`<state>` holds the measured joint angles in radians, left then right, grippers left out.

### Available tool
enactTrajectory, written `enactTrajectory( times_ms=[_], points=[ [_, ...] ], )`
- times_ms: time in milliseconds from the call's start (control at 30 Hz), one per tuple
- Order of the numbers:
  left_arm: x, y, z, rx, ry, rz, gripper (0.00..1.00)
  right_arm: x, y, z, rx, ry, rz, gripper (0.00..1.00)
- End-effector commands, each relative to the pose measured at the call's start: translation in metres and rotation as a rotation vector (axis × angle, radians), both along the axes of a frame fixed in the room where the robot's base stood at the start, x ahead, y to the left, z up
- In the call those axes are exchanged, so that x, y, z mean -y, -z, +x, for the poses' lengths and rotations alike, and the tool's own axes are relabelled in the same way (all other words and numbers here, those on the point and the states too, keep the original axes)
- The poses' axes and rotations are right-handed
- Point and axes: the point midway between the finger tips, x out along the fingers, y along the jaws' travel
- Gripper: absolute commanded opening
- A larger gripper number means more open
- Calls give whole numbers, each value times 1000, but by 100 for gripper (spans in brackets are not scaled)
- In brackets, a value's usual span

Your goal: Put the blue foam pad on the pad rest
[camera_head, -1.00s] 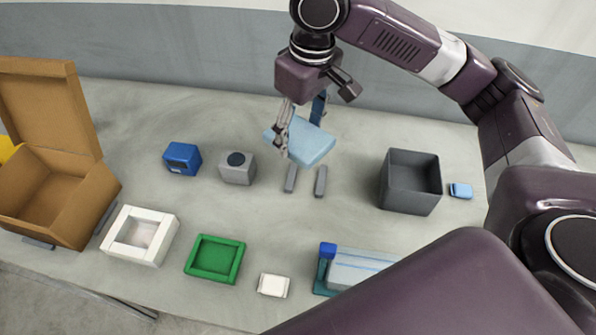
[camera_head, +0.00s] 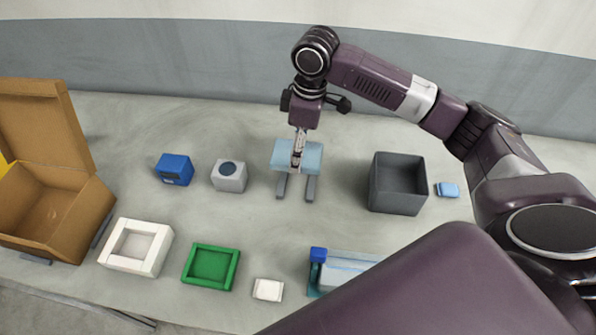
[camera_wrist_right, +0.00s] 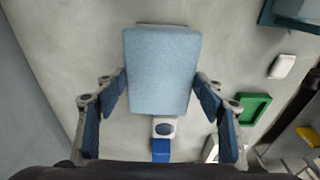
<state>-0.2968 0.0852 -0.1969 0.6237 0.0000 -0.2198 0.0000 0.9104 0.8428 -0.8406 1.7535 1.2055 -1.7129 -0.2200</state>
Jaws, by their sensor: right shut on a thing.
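The blue foam pad (camera_head: 313,157) is a light blue slab, seen in the head view at the middle back of the table. My right gripper (camera_head: 298,162) is shut on it, and the right wrist view shows the pad (camera_wrist_right: 161,65) between both fingers. The pad rest (camera_head: 311,189) looks like two parallel grey bars. Their near ends show just in front of the pad, and their far ends are hidden by it. The pad lines up with the bars, but I cannot tell whether it touches them. My left gripper is not in view.
A dark grey bin (camera_head: 397,185) stands right of the pad, with a small blue block (camera_head: 447,190) beyond it. A grey box (camera_head: 229,177) and a blue box (camera_head: 174,169) stand to the left. A green tray (camera_head: 211,267) and white frame (camera_head: 137,247) lie in front.

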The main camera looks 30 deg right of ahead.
Motion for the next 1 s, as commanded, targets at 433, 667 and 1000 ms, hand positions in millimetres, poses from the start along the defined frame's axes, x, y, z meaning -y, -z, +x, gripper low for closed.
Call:
enactTrajectory(
  times_ms=[433, 667, 1000],
  points=[
    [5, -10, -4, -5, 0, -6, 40, 0, 65, -1, -2, -1, 0, 46],
    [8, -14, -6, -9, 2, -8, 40, 0, 94, 0, 0, 1, 0, 46],
    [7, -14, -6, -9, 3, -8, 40, 0, 97, 0, 1, 0, 1, 46]
  ],
)
